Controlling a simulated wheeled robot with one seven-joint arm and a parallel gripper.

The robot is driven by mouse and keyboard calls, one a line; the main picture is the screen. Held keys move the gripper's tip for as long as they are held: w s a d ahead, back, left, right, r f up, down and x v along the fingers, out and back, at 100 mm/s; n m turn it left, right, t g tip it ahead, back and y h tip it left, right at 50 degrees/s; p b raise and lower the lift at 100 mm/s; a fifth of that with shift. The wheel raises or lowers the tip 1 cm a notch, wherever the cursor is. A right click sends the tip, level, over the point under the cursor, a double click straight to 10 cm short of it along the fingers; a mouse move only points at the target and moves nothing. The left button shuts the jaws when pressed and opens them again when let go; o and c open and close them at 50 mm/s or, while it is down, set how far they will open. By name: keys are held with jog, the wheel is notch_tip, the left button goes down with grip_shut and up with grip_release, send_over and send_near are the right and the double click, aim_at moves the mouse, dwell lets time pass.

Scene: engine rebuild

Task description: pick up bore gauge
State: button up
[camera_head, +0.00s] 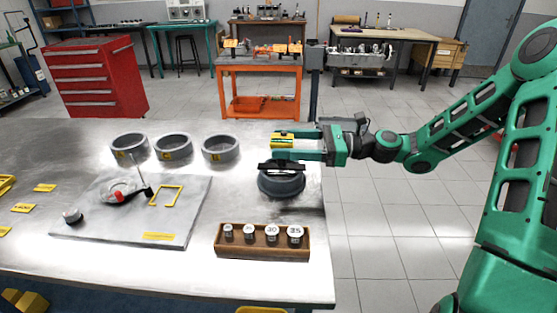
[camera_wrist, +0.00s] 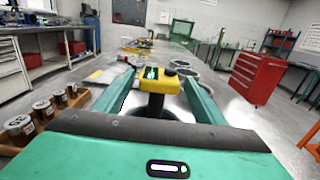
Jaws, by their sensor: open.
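The bore gauge (camera_head: 283,140) has a yellow head with a green display and stands upright over a dark grey ring (camera_head: 281,186) near the table's right edge. In the wrist view the bore gauge (camera_wrist: 160,78) shows its yellow head and black stem between my two green fingers. In the wrist view my gripper (camera_wrist: 160,82) has a visible gap on both sides of the stem. The stem's lower end is hidden.
A wooden block (camera_head: 262,253) with several weight-like cylinders stands in front of the ring. Three grey rings (camera_head: 221,149) stand in a row to the left. A grey plate (camera_head: 196,203) holds a dial tool (camera_head: 125,194). Open floor lies right of the table.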

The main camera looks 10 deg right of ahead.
aim_at(266, 165)
jog(key=shift+w+a, duration=0.25)
jog(key=shift+a, duration=1.05)
jog(key=shift+w+a, duration=0.25)
jog(key=shift+a, duration=1)
jog(key=shift+c, duration=0.6)
grip_shut()
